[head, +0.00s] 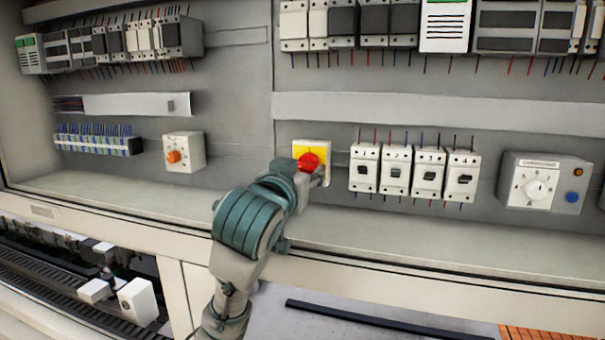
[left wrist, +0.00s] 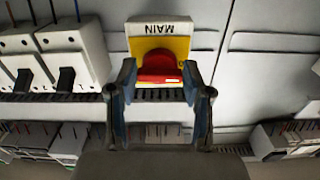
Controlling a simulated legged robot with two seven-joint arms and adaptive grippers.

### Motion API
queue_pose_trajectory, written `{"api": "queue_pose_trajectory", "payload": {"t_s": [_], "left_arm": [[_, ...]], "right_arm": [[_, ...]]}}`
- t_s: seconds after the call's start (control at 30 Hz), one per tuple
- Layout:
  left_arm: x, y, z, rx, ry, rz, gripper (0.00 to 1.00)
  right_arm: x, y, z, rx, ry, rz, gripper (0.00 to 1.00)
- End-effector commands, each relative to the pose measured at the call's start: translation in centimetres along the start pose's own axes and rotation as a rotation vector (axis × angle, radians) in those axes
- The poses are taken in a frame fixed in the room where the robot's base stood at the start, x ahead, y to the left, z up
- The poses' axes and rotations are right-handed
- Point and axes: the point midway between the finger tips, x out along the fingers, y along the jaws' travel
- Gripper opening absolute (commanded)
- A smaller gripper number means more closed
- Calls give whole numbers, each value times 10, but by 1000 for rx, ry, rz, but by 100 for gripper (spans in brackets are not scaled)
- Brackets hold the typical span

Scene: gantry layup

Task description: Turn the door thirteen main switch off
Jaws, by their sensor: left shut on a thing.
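The main switch is a yellow plate (head: 324,150) with a red rotary knob (head: 308,161), mounted on the grey cabinet back. In the left wrist view the yellow plate (left wrist: 158,45) carries an upside-down MAIN label, and the red knob (left wrist: 159,70) lies wide across the picture. My left gripper (head: 312,172) is at the switch, and in the left wrist view its fingers (left wrist: 159,78) stand one on each side of the red knob, shut on it. The lower part of the switch is partly hidden by the gripper in the head view. My right gripper is not in view.
Several white breakers (head: 396,169) with black toggles stand right of the switch. A dial box (head: 541,185) is farther right. A box with an orange knob (head: 184,152) sits to the left. The cabinet ledge (head: 420,238) runs below the switch and is clear.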

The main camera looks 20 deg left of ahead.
Motion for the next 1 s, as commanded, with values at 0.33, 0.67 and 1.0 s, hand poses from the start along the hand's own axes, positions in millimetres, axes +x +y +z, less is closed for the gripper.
{"api": "queue_pose_trajectory", "payload": {"t_s": [0.33, 0.67, 1.0], "left_arm": [[0, 0, 0, -69, 0, 0, 60], [0, 0, 0, -68, 1, 0, 75], [-44, 0, -1, -67, 6, 2, 75]], "right_arm": [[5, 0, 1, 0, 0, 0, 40], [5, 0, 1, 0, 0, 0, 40], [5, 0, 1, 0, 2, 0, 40]]}}
